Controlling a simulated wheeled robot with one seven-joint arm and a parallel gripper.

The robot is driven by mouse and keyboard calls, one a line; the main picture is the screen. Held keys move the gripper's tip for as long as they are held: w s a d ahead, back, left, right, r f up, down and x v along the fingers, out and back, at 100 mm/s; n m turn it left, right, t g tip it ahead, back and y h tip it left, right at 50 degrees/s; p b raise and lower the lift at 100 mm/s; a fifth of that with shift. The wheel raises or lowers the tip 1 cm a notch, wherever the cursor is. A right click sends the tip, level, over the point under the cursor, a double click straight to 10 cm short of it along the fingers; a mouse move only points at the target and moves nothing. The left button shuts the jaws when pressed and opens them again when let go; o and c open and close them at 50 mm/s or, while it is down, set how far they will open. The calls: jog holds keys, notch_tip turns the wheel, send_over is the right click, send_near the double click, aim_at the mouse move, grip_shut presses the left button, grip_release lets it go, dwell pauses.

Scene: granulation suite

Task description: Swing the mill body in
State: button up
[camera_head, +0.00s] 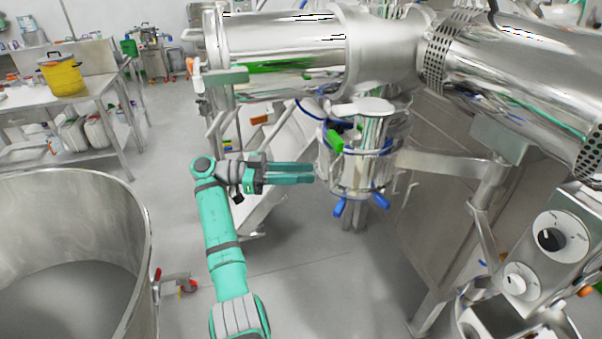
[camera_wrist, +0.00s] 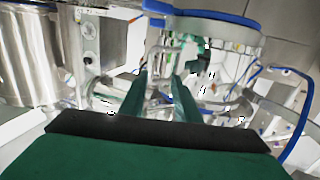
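The mill body (camera_head: 362,165) is a short steel cylinder with blue rings and blue clamp handles, below the large horizontal steel vessel in the head view. A steel bracket arm (camera_head: 445,164) reaches it from the right. My gripper (camera_head: 314,173) points right, its fingertips close to the cylinder's left side. I cannot tell whether they touch it. In the wrist view the two green fingers (camera_wrist: 161,82) are apart, with shiny metal parts beyond them. A blue-rimmed round part, seemingly the mill body (camera_wrist: 225,38), shows at upper right. No held object is clear between the fingers.
A large open steel bowl (camera_head: 142,235) stands at lower left. A control panel with dials (camera_head: 549,240) is at right. The horizontal vessel (camera_head: 285,45) hangs overhead. A bench with a yellow container (camera_head: 62,76) is at far left.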

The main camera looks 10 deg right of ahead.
jog(key=v, duration=1)
jog(key=shift+a, duration=0.4)
jog(key=shift+w, duration=0.15)
jog(key=shift+c, duration=0.2)
